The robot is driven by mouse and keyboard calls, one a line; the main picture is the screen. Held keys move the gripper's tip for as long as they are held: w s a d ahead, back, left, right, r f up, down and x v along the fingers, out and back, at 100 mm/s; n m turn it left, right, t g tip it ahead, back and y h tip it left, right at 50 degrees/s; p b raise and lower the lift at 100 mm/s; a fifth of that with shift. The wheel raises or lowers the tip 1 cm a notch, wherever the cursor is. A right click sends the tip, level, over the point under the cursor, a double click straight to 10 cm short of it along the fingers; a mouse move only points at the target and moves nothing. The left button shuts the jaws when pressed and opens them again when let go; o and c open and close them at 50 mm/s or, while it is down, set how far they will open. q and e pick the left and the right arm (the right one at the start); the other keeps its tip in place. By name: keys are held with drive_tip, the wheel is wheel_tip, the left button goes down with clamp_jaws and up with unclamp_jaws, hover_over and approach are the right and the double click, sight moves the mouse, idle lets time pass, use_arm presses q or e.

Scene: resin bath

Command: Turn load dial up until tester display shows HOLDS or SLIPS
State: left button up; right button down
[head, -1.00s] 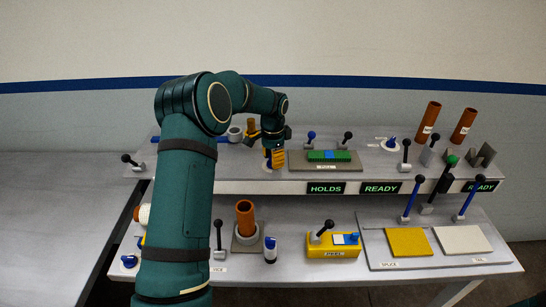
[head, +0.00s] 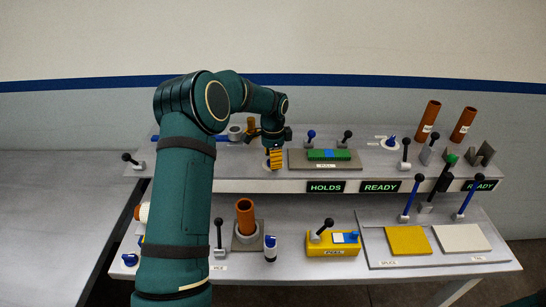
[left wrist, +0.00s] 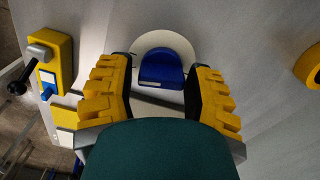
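A tester display (head: 325,187) on the shelf's front edge reads HOLDS in green. Two more displays to its right, one in the middle (head: 380,187) and one at the far right (head: 481,185), read READY. A blue dial (left wrist: 161,70) on a round white base (left wrist: 166,39) lies between the fingers in the left wrist view. My left gripper (head: 275,160) points down over it and hides most of it in the head view. Its yellow fingers are apart, with a gap on both sides of the dial. My right gripper is not in view.
The lower bench holds an upright brown tube (head: 245,215), a yellow box (head: 330,248) and yellow and white pads. Bare table (head: 60,220) lies left.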

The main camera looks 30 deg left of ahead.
use_arm(q)
drive_tip(key=shift+o, duration=1.1)
wheel_tip(320, 180, up, 12)
